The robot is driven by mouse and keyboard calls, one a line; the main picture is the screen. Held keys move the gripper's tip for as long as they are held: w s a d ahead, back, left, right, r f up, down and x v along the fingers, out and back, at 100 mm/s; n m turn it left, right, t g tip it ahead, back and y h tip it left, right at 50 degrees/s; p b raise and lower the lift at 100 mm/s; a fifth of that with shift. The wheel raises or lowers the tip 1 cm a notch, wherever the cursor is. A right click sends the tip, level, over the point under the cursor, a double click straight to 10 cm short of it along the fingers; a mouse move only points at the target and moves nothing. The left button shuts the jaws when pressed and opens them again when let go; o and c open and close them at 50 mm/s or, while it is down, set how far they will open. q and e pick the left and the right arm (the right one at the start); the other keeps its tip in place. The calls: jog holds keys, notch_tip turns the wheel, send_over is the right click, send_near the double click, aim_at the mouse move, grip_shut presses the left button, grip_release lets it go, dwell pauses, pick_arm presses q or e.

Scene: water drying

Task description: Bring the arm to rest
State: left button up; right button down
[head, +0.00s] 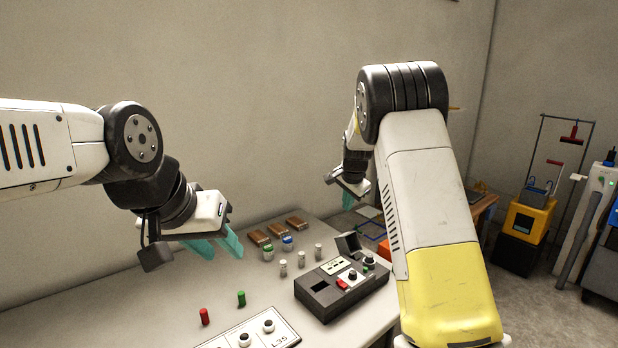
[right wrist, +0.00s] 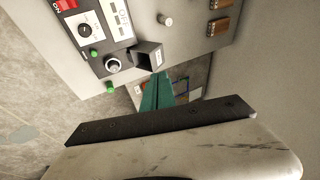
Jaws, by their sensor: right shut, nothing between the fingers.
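My right arm reaches up and over the right side of the head view. Its gripper (head: 347,200) is small and partly hidden there, hanging beyond the table's far right end. In the right wrist view the teal fingers (right wrist: 156,92) lie together, shut with nothing between them. My left gripper (head: 217,246) hangs above the table (head: 150,300) at the left. Its two teal fingers are apart, with nothing seen between them.
A black device (head: 330,298) with knobs and an open lid sits on the table. Around it are a red peg (head: 204,317), a green peg (head: 241,299), several pale cylinders and brown blocks (head: 260,237). A panel (head: 262,338) lies in front. Yellow and black boxes (head: 526,221) stand right.

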jog(key=s+d+r+n+y, duration=0.1)
jog(key=s+r+n, duration=0.2)
jog(key=s+r, duration=0.6)
jog(key=s+d+r+n+y, duration=0.15)
jog(key=s+r, duration=0.35)
jog(key=s, duration=0.9)
jog(key=s+a+n+t, duration=0.1)
jog(key=s+n, duration=0.5)
jog(key=s, duration=1.4)
jog(key=shift+f, duration=0.25)
